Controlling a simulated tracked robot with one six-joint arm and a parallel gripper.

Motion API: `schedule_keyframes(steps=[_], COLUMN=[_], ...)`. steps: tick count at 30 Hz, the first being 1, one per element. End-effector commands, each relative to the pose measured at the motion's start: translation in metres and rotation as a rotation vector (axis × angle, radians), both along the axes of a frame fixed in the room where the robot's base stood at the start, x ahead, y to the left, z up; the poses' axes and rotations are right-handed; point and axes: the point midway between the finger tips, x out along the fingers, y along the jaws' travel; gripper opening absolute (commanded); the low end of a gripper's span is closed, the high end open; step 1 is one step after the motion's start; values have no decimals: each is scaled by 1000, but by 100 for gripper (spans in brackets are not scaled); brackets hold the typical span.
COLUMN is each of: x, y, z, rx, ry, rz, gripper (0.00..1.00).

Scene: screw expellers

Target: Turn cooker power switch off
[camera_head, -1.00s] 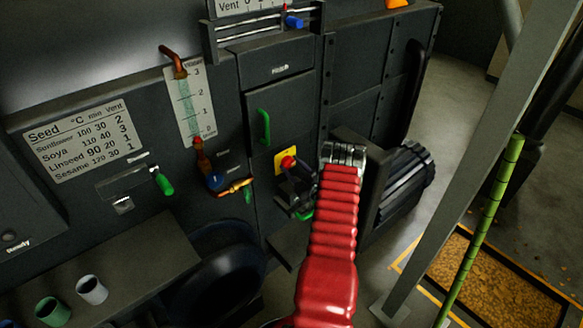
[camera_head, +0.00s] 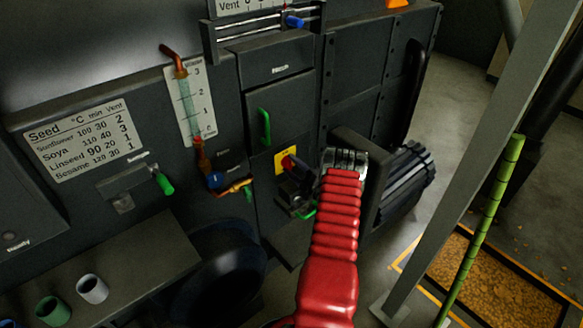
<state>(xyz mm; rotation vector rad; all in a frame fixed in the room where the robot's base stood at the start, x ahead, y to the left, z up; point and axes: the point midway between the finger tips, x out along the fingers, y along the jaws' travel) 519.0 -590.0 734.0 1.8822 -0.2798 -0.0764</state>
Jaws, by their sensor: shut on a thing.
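The cooker power switch, a red knob (camera_head: 287,162) on a yellow plate (camera_head: 279,166), is on the dark machine front, right of the green handle. My gripper (camera_head: 294,170) is dark and reaches left from the end of my red arm to the switch. Its jaws are shut on the red knob and hide part of it and the plate's right side. The exact angle of the knob is hard to tell.
A green door handle (camera_head: 264,126) is just left above the switch. A copper valve with a blue knob (camera_head: 215,180) sits further left. A green-handled lever (camera_head: 163,184) and cups (camera_head: 92,288) are at lower left. A ribbed dark motor (camera_head: 405,182) stands right of my arm.

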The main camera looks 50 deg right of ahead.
Motion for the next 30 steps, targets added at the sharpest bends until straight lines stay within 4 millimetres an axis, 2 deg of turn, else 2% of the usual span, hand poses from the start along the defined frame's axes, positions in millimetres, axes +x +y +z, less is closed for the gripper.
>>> schedule_keyframes(steps=[1, 9, 23, 24, 30], x=[4, 3, 3, 3, 2], y=[6, 7, 7, 7, 5], z=[-6, -7, -9, -9, -7], rx=[-22, -125, -140, -140, -142], ry=[16, 40, 47, 48, 44], rz=[12, 11, 11, 11, 8], gripper=[21, 21, 21, 44, 58])
